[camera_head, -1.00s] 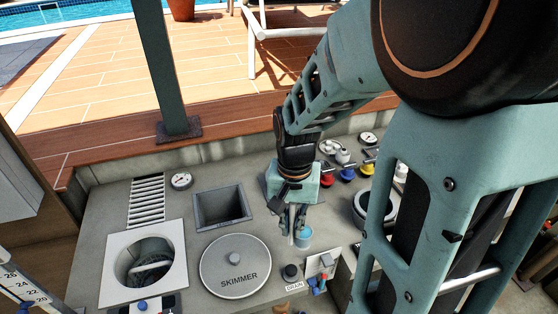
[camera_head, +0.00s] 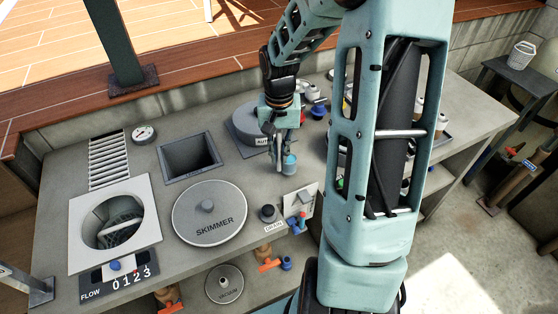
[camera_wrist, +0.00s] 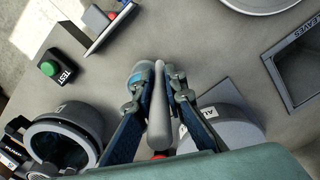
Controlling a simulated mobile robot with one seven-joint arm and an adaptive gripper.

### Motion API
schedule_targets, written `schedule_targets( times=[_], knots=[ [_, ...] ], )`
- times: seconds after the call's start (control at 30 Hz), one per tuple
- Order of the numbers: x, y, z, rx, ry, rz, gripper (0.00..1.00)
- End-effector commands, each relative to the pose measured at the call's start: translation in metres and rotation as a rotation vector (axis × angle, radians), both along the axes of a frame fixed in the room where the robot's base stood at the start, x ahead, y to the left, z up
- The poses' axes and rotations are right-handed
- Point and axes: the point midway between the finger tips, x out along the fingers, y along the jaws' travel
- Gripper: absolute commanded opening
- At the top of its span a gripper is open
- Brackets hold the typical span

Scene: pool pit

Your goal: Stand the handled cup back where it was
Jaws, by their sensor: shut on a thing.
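The handled cup (camera_head: 289,164) is small and light blue, and shows right of the skimmer lid over the grey counter. My gripper (camera_head: 279,151) points down beside it. In the wrist view the fingers (camera_wrist: 158,88) are closed around a grey upright bar (camera_wrist: 158,118), which looks like the cup's handle. Part of the blue cup (camera_wrist: 141,75) shows just left of the fingertips; the rest is hidden behind them. I cannot tell whether its base touches the counter.
The round skimmer lid (camera_head: 208,213), a square open well (camera_head: 190,157) and the drain knob (camera_head: 268,213) lie left of the cup. A grey round lid (camera_head: 246,126) is behind it. Bare counter surrounds the cup.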

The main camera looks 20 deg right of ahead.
Motion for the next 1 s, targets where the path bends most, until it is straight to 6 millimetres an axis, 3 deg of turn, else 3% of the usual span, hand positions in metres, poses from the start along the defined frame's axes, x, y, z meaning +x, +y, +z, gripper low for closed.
schedule_targets(
  times=[0.03, 0.1, 0.53, 0.57, 0.7, 1.0],
  knots=[
    [-0.0001, 0.0001, -0.0123, 0.0, 0.0, -0.001, 0.0],
    [-0.0001, 0.0001, -0.0173, 0.0, -0.001, -0.001, 0.0],
    [-0.0002, 0.0003, -0.0212, 0.0, -0.001, 0.0, 0.0],
    [-0.0003, 0.0003, -0.0198, 0.0, 0.0, 0.0, 0.14],
    [-0.0004, 0.0003, -0.0195, 0.0, 0.0, 0.0, 0.28],
    [-0.0003, 0.0003, -0.0177, 0.0, 0.0, 0.0, 0.28]
  ],
)
